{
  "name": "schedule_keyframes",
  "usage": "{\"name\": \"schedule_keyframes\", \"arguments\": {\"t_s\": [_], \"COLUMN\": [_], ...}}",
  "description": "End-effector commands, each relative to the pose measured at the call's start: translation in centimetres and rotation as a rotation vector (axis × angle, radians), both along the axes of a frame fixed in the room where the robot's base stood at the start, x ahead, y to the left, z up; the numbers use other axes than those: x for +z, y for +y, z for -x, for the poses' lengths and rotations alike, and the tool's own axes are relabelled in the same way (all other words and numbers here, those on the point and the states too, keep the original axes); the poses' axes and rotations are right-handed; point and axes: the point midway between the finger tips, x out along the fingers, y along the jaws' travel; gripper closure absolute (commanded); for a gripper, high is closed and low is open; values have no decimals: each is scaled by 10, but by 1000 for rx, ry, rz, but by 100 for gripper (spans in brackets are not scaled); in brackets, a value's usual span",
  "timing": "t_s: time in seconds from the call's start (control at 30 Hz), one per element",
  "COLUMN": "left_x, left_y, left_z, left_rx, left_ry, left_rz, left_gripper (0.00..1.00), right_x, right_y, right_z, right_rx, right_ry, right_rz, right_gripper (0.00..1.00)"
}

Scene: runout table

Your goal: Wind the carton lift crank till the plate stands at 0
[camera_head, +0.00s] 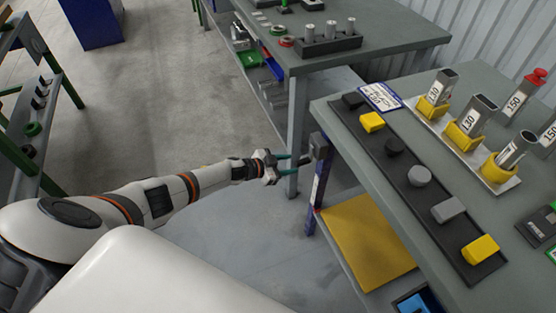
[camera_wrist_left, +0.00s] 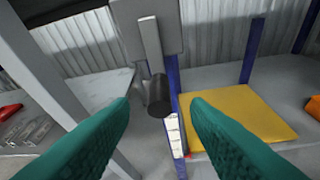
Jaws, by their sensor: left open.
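The crank is at the near left corner of the right-hand table: a grey housing (camera_head: 318,146) with a grey crank arm (camera_wrist_left: 152,50) and a dark cylindrical knob (camera_wrist_left: 159,96). In the left wrist view the arm hangs down from the housing.
The grey table (camera_head: 340,125) carries a dark strip of blocks and pucks (camera_head: 419,176) and metal tubes in yellow holders (camera_head: 464,135). Another table (camera_head: 400,48) stands behind, its leg (camera_head: 293,130) close past my left gripper. Open floor (camera_head: 180,100) lies to the left.

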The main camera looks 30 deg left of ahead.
Motion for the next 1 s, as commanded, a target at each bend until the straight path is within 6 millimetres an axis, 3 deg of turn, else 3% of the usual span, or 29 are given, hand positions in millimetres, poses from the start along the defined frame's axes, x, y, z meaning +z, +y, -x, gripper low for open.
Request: {"name": "schedule_keyframes", "arguments": {"t_s": [0.1, 0.3, 0.83, 0.93, 1.0], "left_x": [9, 16, 16, 9, -9], "left_y": [11, 20, 21, 20, 19], "left_z": [18, 32, 33, 36, 45], "left_rx": [-2, -2, -1, 11, 49], "left_ry": [2, 0, 0, 7, 27], "left_rz": [0, 2, 1, -1, -7], "left_gripper": [57, 57, 57, 57, 57], "right_x": [9, 12, 12, 11, 11], "right_y": [0, 0, 0, 0, 0], "right_z": [0, 0, 0, 0, 0], "right_rx": [0, 0, 0, 0, 0], "right_ry": [0, 0, 1, 1, 1], "right_rz": [0, 0, 0, 0, 0], "right_gripper": [49, 49, 49, 49, 49]}}
